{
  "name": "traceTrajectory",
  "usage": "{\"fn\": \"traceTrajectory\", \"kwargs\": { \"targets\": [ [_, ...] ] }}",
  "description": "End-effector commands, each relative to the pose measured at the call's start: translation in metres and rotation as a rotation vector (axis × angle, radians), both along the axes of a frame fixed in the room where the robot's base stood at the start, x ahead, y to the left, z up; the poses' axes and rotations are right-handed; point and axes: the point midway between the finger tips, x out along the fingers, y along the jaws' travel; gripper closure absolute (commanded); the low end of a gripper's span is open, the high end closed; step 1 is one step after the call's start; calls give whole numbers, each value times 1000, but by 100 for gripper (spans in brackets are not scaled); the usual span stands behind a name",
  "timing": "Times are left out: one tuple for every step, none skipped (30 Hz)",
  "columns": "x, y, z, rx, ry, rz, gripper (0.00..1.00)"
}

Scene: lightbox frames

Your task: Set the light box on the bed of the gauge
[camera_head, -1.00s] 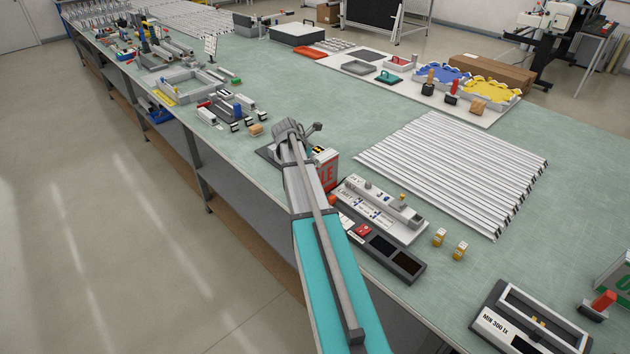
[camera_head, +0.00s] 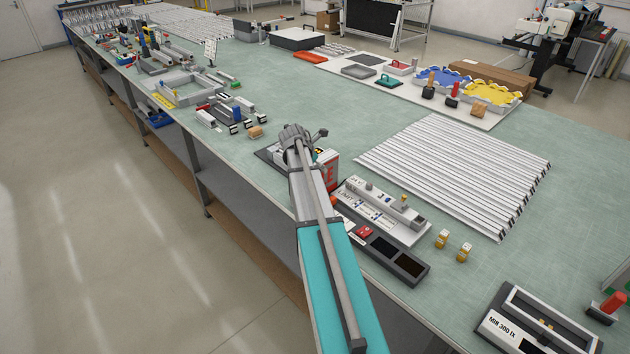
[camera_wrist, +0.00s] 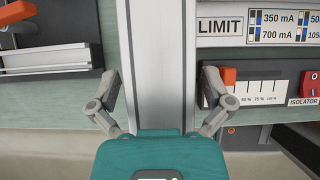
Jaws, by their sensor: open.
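The light box (camera_head: 331,169), with a pale metal frame and a red face with white lettering, stands upright at the bench's front side, partly hidden by my arm. In the wrist view its pale frame (camera_wrist: 160,65) runs up the middle. My gripper (camera_wrist: 158,80) is open, with one finger on each side of the frame. A gap shows on both sides, so no grip is seen. In the head view my arm covers the fingertips. The gauge (camera_head: 535,325), dark-edged and marked "MIN 300 lx", lies at the lower right with its bed clear of any box.
A driver unit (camera_head: 385,215) with a dark base stands right of the light box, close to my right finger. Two small yellow-and-white pieces (camera_head: 453,245) stand between it and the gauge. White profiles (camera_head: 455,175) lie behind. A red-handled tool (camera_head: 608,305) is beside the gauge.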

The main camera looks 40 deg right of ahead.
Motion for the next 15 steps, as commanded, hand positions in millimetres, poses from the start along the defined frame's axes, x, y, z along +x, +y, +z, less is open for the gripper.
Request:
{"fn": "traceTrajectory", "kwargs": {
  "targets": [
    [0, 0, 0, 0, 0, 0, 0],
    [0, 0, 0, 0, 0, 0, 0],
    [0, 0, 0, 0, 0, 0, 0],
    [0, 0, 0, 0, 0, 0, 0],
    [0, 0, 0, 0, 0, 0, 2],
    [0, 0, 0, 0, 0, 0, 9],
    [0, 0, 0, 0, 0, 0, 15],
    [0, 0, 0, 0, 0, 0, 20],
    [0, 0, 0, 0, 0, 0, 28],
    [0, 0, 0, 0, 0, 0, 33],
    [0, 0, 0, 0, 0, 0, 39],
    [0, 0, 0, 0, 0, 0, 46],
    [0, 0, 0, 0, 0, 0, 52],
    [0, 0, 0, 0, 0, 0, 58],
    [0, 0, 0, 0, 0, 0, 65]
  ]
}}
